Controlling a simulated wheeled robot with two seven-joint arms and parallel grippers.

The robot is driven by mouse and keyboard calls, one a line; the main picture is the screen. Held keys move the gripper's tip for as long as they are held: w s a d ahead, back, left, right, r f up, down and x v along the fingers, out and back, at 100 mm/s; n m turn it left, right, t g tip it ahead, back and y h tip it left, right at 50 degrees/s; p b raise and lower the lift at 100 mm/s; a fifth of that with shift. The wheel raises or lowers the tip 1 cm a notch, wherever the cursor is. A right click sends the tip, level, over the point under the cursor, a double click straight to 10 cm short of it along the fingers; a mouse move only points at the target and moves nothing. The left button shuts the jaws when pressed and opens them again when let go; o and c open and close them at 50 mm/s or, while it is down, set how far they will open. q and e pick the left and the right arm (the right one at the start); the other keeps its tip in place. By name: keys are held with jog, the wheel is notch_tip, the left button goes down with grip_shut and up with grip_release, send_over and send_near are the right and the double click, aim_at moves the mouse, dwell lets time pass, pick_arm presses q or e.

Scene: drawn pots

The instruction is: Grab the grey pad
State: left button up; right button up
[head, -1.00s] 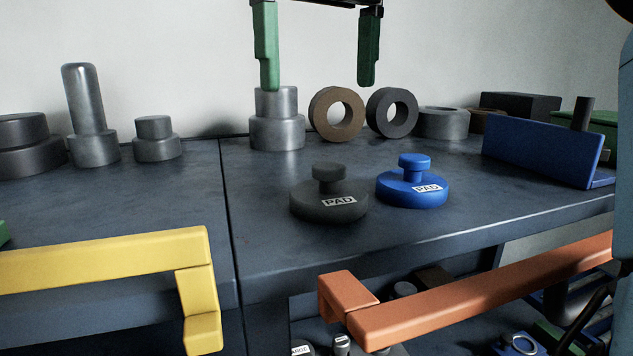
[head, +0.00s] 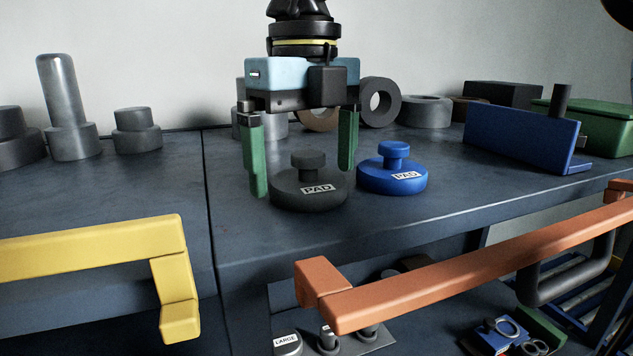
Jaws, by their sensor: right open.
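The grey pad (head: 308,190) is a dark round disc with a knob on top and a white "PAD" label. It sits on the dark blue bench top near its front edge. A blue pad (head: 393,176) of the same shape stands just right of it. My right gripper (head: 303,180) points down at the grey pad, its two green fingers spread wide. The left finger is beside the pad's left side, and the right finger is behind or beside its right side, near the blue pad. The gripper is open and holds nothing. My left gripper is not in view.
Grey metal cylinders (head: 70,115) and rings (head: 379,103) stand along the back. A blue angle bracket (head: 520,138) is at right. A yellow handle (head: 90,245) and an orange handle (head: 470,270) jut out in front. The bench left of the grey pad is clear.

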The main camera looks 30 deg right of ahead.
aim_at(307, 153)
jog(key=c, duration=1.1)
notch_tip(307, 153, up, 10)
jog(key=shift+r, duration=0.1)
